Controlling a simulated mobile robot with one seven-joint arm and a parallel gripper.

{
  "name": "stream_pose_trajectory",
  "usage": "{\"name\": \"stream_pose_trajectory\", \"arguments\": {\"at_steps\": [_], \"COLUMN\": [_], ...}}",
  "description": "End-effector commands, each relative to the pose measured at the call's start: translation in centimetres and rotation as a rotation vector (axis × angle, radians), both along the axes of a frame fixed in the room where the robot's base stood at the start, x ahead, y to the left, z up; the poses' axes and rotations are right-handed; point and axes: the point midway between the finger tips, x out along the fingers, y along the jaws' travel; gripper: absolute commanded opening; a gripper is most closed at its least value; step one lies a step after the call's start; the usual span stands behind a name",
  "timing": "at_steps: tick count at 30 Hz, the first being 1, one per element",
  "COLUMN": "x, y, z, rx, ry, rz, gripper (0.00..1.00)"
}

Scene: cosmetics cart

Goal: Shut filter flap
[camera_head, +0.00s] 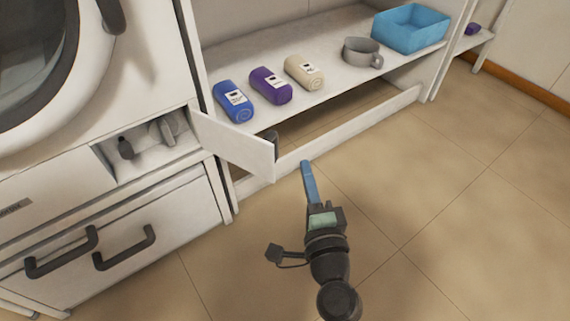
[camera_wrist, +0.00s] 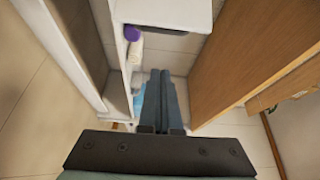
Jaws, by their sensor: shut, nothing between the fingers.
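The filter flap (camera_head: 235,146) is a small white door on the lower front of the white washing machine. It stands swung open to the right, sticking out in front of the shelf unit. The filter recess (camera_head: 150,146) behind it is exposed, with a dark knob and a grey part inside. My gripper (camera_head: 306,164) is shut and empty, with its blue fingers pointing toward the shelf, just right of the flap's free edge and apart from it in the picture. The shut fingers (camera_wrist: 158,72) also show in the wrist view, where I cannot surely tell which white panel is the flap.
A drawer (camera_head: 110,250) with dark handles is below the recess. The tiled floor at right is clear.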

Motion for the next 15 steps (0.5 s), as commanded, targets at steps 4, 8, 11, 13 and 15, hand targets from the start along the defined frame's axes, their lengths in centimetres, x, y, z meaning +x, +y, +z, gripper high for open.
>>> {"name": "stream_pose_trajectory", "arguments": {"at_steps": [4, 8, 11, 13, 15], "x": [0.6, 2.2, 4.1, 5.3, 6.5], "y": [0.0, 0.3, 0.5, 0.7, 0.9], "z": [-0.5, -0.4, -0.3, -0.3, -0.3], "rx": [0.01, 0.008, 0.008, 0.007, 0.006], "ry": [0.002, 0.001, 0.0, 0.0, 0.001], "rz": [-0.001, -0.001, 0.001, 0.0, 0.001], "gripper": [0.0, 0.0, 0.0, 0.0, 0.0]}}
